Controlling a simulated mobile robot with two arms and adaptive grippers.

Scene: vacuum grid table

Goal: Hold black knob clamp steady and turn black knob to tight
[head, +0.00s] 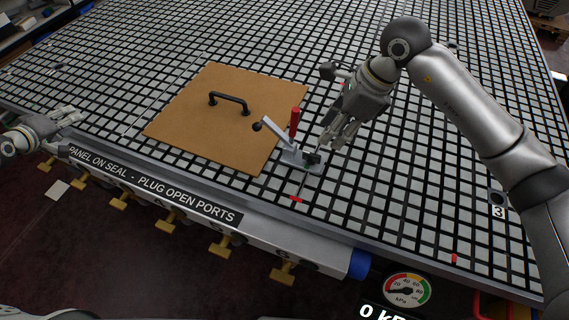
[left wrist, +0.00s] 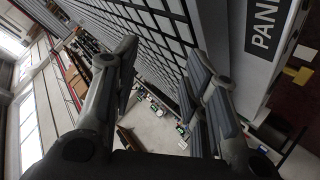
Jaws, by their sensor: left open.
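A metal clamp (head: 299,157) with a red upright handle (head: 294,122) stands at the right edge of a tan panel. A black ball knob (head: 257,126) sits at the end of its lever, over the panel. A small dark part (head: 313,158) is on the clamp's right side; I cannot tell its shape. My right gripper (head: 334,141) hangs just right of and above the clamp; its finger gap is unclear. My left gripper (head: 76,114) is open and empty at the table's left front edge, far from the clamp. The left wrist view shows its spread fingers (left wrist: 165,60).
The tan panel (head: 190,130) carries a black handle (head: 229,103). The gridded table (head: 410,190) is largely clear right of the clamp. Yellow valves (head: 220,248) line the front edge below a black label strip. A pressure gauge (head: 407,291) sits at the front right.

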